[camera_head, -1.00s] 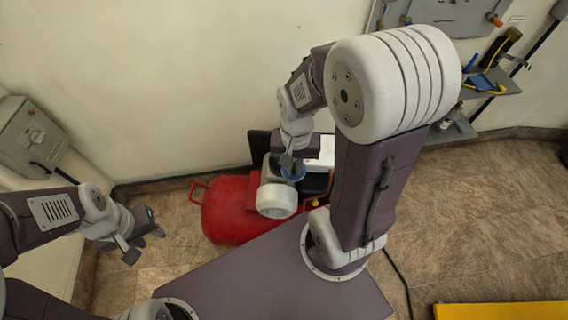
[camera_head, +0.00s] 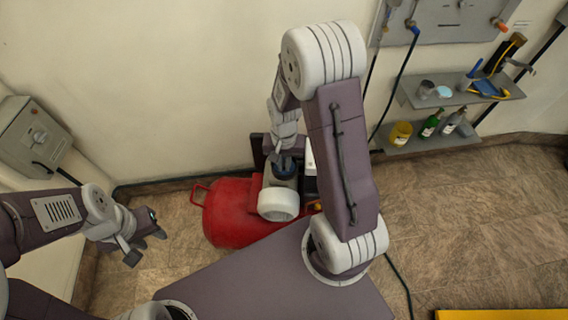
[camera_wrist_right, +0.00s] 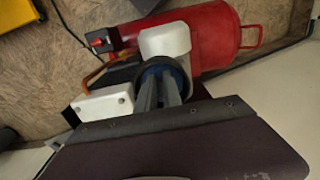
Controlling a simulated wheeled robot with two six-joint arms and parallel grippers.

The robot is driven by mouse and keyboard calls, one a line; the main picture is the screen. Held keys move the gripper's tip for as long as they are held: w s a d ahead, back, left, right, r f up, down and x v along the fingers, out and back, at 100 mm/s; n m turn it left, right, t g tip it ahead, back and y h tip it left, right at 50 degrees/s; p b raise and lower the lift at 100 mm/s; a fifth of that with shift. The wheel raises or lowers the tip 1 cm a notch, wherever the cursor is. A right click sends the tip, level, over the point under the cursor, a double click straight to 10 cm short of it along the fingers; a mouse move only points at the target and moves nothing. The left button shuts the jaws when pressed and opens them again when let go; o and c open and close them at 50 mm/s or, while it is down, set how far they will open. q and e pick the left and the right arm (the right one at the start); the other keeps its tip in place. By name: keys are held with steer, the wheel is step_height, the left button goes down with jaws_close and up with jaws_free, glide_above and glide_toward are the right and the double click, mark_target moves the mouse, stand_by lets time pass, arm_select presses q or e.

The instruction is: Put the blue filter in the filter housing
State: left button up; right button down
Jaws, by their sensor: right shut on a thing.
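The blue filter (camera_wrist_right: 178,78) shows as a blue band around the fingertips of my right gripper (camera_wrist_right: 160,94) in the right wrist view. A dark round rim, the filter housing (camera_wrist_right: 150,65), surrounds the filter there; the fingers hide how deep it sits. In the head view, my right gripper (camera_head: 285,162) points down at the top of the grey housing (camera_head: 281,184), with little of the blue filter showing. My right gripper is shut on the filter. My left gripper (camera_head: 146,246) is open and empty, low at the left, well away from the housing.
A red tank (camera_head: 228,214) with a white cylinder (camera_head: 278,204) on the machine stands by the wall. Shelves (camera_head: 445,138) with bottles and tools hang at the right. A grey wall box (camera_head: 35,138) is at the left.

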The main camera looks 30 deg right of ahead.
mark_target(284, 167)
steer(key=shift+f, duration=0.15)
steer(key=c, duration=1.5)
jaws_free()
steer(key=shift+r, duration=0.35)
step_height(284, 167, up, 12)
steer(key=p, duration=0.2)
steer(key=s+a+f+n+t, duration=0.1)
steer(key=s+a+f+n, duration=0.2)
steer(key=s+n, duration=0.3)
steer(key=shift+s+a+f, duration=0.25)
steer(key=shift+s+a, duration=0.35)
steer(key=shift+s, duration=0.15)
